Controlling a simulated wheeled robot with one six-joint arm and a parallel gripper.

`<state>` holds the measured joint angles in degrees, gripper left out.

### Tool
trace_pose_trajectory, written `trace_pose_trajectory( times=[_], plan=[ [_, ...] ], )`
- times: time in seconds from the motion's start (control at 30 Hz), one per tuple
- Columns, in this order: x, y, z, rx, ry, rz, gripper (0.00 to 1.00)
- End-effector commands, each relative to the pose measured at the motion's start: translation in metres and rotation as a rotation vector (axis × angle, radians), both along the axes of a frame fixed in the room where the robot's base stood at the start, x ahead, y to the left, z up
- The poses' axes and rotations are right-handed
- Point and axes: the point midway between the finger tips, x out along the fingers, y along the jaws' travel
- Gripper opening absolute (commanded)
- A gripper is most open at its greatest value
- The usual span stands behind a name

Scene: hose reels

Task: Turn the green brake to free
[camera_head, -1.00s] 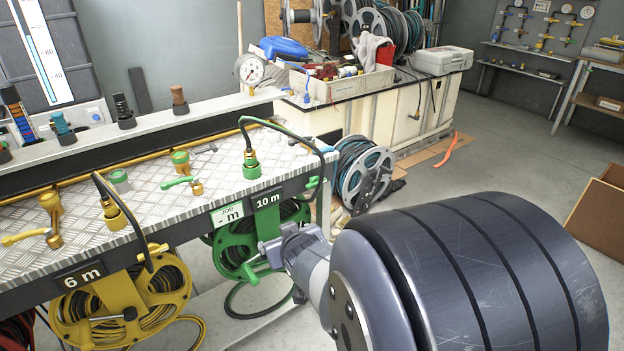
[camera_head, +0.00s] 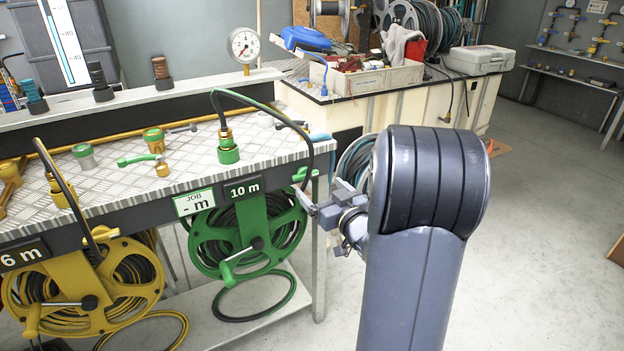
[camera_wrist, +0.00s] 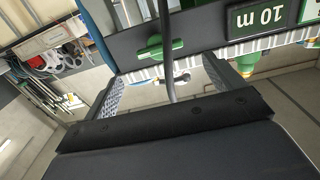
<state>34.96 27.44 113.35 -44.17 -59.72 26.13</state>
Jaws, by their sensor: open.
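The green brake (camera_head: 300,174) is a small green handle on the dark front rail, just right of the 10 m label (camera_head: 244,188) and above the green reel (camera_head: 222,240). In the wrist view the brake (camera_wrist: 163,48) is a T-shaped handle lying nearly level in the picture, ahead of the space between my fingers. My gripper (camera_head: 322,195) is open, close to the brake at its lower right in the head view, not visibly touching it. In the wrist view my gripper's two pads (camera_wrist: 162,66) stand wide apart. A dark hose (camera_wrist: 167,60) crosses between them in the picture, partly over the brake.
The black hose (camera_head: 312,150) loops down from the green fitting (camera_head: 228,150) past the rail's right end. A table leg (camera_head: 319,250) stands below. The yellow reel (camera_head: 85,285) is at left. Open floor (camera_head: 540,260) lies to the right.

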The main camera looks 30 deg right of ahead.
Motion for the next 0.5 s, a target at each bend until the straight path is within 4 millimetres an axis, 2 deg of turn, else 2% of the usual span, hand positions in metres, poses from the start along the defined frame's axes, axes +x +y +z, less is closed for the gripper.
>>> trace_pose_trajectory(
  times=[0.1, 0.23, 0.5],
  plan=[
    [0.025, 0.002, -0.001, 0.000, -0.001, 0.003, 0.89],
    [0.048, 0.003, -0.001, 0.000, 0.000, 0.002, 0.89],
    [0.070, 0.003, 0.000, 0.000, 0.001, -0.001, 0.89]
  ],
)
